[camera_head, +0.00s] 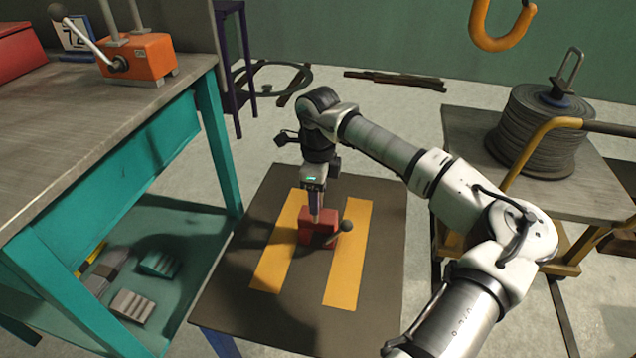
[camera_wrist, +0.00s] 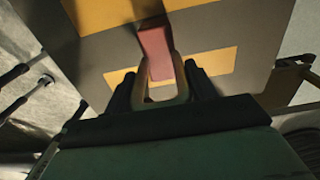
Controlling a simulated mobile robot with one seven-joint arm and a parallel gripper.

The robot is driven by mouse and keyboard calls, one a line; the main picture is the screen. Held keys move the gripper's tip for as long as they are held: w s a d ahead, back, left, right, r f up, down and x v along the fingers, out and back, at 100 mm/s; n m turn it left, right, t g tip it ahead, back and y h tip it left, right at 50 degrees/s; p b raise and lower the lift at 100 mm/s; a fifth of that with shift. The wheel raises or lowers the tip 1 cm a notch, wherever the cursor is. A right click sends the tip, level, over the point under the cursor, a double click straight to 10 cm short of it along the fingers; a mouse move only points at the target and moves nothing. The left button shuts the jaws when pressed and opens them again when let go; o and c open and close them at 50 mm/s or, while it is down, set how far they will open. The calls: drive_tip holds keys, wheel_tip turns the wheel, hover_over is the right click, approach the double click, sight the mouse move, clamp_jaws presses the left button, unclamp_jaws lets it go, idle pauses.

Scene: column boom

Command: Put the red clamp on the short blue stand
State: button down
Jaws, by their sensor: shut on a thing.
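The red clamp (camera_head: 312,226) is a small red block with a dark ball-ended lever at its right. My gripper (camera_head: 315,207) points down over it and is shut on it. In the wrist view the red clamp (camera_wrist: 155,50) shows between the fingers of my gripper (camera_wrist: 160,90). Below it is a low stand (camera_head: 380,215) with a dark top, two yellow stripes and a blue leg at the front left. The clamp is over the middle of this top, between the stripes. I cannot tell for sure whether its underside touches the top.
A teal workbench (camera_head: 150,165) stands at the left, with an orange lever device (camera_head: 140,60) on it. A cart (camera_head: 470,130) with a cable coil (camera_head: 535,130) stands at the right. A yellow hook (camera_head: 500,40) hangs at the top right. The stand's top is otherwise clear.

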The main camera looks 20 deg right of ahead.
idle(0.3)
drive_tip(key=shift+c, duration=2.4)
unclamp_jaws()
drive_tip(key=shift+f, duration=0.1)
wheel_tip(320, 180, up, 12)
drive_tip(key=shift+r+p, duration=0.15)
drive_tip(key=shift+p, duration=0.8)
